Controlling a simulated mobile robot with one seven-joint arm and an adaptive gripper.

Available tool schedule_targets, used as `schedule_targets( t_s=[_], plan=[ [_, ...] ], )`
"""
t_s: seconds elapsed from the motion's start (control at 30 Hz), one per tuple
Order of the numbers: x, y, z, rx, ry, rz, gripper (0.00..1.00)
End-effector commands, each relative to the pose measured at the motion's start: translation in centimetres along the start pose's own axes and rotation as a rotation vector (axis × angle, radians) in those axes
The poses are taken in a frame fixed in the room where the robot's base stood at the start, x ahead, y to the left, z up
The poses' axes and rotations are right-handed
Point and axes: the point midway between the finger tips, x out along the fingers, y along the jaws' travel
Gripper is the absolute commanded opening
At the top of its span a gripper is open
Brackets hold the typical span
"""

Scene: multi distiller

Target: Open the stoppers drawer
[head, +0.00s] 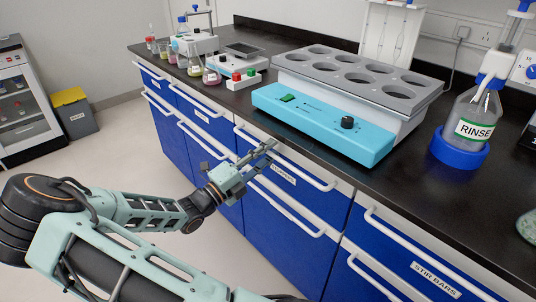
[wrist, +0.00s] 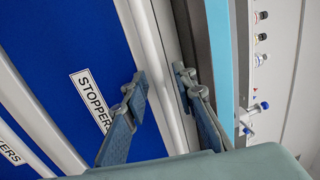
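The stoppers drawer (head: 262,165) is a blue front in the upper row of the bench, and it looks closed. Its white label (head: 284,174) is partly legible in the head view; in the wrist view the label (wrist: 91,100) reads STOPPERS. A long white bar handle (head: 310,177) runs along the drawer's top. My gripper (head: 270,149) is at the left part of this handle. In the wrist view my gripper (wrist: 162,88) is open, with one finger on each side of the white handle strip (wrist: 152,45). I cannot tell whether the fingers touch it.
The black benchtop (head: 225,96) overhangs just above the drawers. A turquoise-fronted heater block (head: 320,122) stands on it near the edge. The stir bars drawer (head: 430,262) is to the right, and a lower drawer (head: 285,225) is below. The floor (head: 110,150) at left is mostly clear.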

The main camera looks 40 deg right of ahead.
Motion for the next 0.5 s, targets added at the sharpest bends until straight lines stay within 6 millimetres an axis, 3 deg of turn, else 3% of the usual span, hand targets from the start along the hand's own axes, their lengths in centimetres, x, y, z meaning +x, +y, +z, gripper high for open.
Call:
schedule_targets(
  t_s=[0.23, 0.43, 0.5],
  plan=[
    [0.05, -0.01, -0.01, 0.001, 0.0, 0.001, 0.24],
    [0.03, -0.01, 0.0, 0.001, 0.0, 0.001, 0.02],
    [0.03, 0.0, 0.0, 0.001, 0.0, 0.001, 0.0]
  ],
)
